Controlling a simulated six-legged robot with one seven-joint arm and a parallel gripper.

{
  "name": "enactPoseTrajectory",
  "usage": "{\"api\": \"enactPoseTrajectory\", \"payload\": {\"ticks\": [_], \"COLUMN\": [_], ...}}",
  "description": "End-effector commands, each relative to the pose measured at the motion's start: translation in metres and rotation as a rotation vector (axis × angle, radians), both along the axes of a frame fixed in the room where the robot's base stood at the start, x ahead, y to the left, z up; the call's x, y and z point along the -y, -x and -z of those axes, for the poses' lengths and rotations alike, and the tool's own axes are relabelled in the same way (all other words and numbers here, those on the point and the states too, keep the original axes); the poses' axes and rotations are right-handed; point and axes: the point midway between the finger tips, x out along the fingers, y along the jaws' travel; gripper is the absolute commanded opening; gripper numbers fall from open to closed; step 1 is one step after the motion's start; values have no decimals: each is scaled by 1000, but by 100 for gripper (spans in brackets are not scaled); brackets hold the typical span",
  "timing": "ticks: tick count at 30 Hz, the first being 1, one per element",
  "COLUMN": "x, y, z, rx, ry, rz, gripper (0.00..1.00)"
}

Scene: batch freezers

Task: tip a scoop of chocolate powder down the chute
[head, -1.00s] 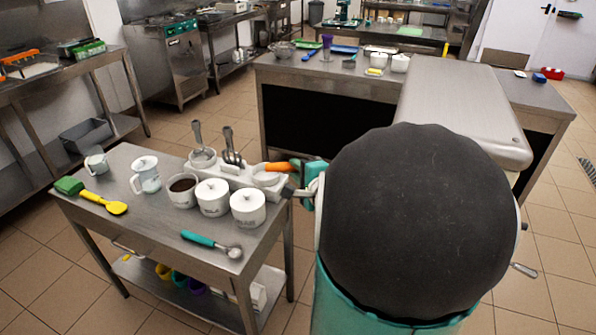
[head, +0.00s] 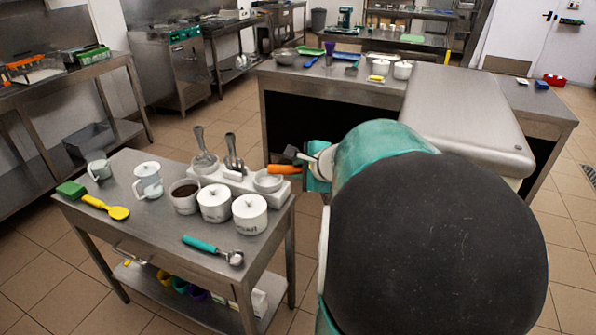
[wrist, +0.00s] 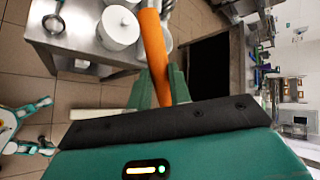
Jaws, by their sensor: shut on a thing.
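My gripper (head: 312,170) is at the right end of the steel cart, beside the white rack. It is shut on an orange handle (head: 284,169), which also shows between the fingers in the wrist view (wrist: 154,45). The handle's far end is by a small pale bowl (head: 268,183); I cannot tell whether the two are joined or whether powder is there. A white pot (head: 174,203) holding dark brown powder (head: 185,191) stands open on the cart, left of two lidded white pots. I cannot make out a chute in these views.
A large rounded steel housing (head: 465,110) stands at the right by the back counter.

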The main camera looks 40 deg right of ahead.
Motion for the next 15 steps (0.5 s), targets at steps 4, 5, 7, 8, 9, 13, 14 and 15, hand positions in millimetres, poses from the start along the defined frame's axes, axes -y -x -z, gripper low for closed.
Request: {"api": "enactPoseTrajectory", "payload": {"ticks": [4,5,7,8,9,13,14,15], "x": [3,3,4,5,5,7,8,9], "y": [-2,-2,-2,-3,-4,-6,-6,-6], "z": [-2,-3,-4,-4,-5,-7,-7,-8], "rx": [-54,-66,-95,-108,-128,-197,-216,-242], "ry": [-56,-69,-98,-112,-134,-210,-229,-254], "rz": [0,0,3,2,-1,1,0,2], "gripper": [0,0,0,0,0,0,0,0]}}
